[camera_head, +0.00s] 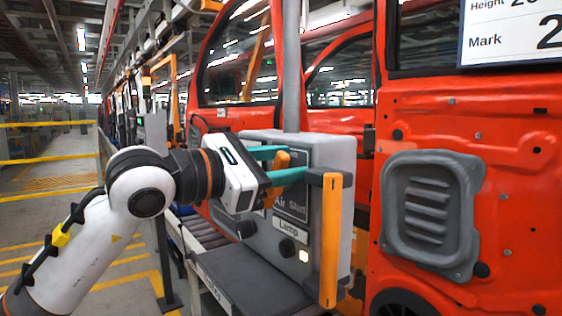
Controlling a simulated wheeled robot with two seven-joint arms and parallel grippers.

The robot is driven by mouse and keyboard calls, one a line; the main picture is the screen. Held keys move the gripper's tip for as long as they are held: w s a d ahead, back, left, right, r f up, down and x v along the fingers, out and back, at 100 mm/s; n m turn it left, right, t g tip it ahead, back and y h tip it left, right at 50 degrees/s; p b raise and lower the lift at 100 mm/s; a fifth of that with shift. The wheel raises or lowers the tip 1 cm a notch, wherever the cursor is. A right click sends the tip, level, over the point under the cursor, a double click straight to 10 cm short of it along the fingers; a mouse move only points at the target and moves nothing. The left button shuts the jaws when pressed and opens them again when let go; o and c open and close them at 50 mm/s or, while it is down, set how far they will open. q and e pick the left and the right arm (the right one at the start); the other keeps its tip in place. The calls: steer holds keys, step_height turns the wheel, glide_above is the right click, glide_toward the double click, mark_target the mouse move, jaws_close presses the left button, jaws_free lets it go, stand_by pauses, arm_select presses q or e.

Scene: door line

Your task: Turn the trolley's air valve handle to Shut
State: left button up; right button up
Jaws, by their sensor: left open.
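The trolley's grey control box (343,158) stands in the middle, with a panel reading "Air" and "Shut" (297,207). The orange valve handle (282,160) is at the upper left of that panel and is partly hidden by my left gripper. It looks tilted, its upper end leaning right. My left gripper (291,163) comes in from the left with its two teal fingers apart. The orange handle shows between the fingers; I cannot tell whether they touch it. My right gripper is not in view.
An upright orange grab bar (331,240) stands at the box's right front, close to the fingertips. Below the panel are a "Lamp" label (289,229), dark knobs and a lit square button (304,255). A dark shelf (250,283) juts out below. Red car doors (510,190) stand behind.

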mark_target(309, 190)
arm_select(q)
jaws_close()
steer(key=shift+s+d+f+m+b, duration=0.1)
steer(key=shift+s+f+m+b, duration=0.15)
steer(key=shift+m+b, duration=0.55)
steer(key=shift+s+d+f+m+b, duration=0.25)
steer(key=shift+f+m+b, duration=0.3)
steer(key=shift+m+b, duration=1.1)
steer(key=shift+s+d+f+m+b, duration=0.2)
steer(key=shift+f+m+b, duration=0.4)
steer(key=shift+m+b, duration=1.05)
steer(key=shift+s+d+f+m+b, duration=0.2)
steer(key=shift+f+m+b, duration=0.35)
steer(key=shift+m+b, duration=1.05)
steer(key=shift+m+p, duration=0.45)
steer(key=shift+m, duration=0.15)
jaws_free()
steer(key=shift+s, duration=0.1)
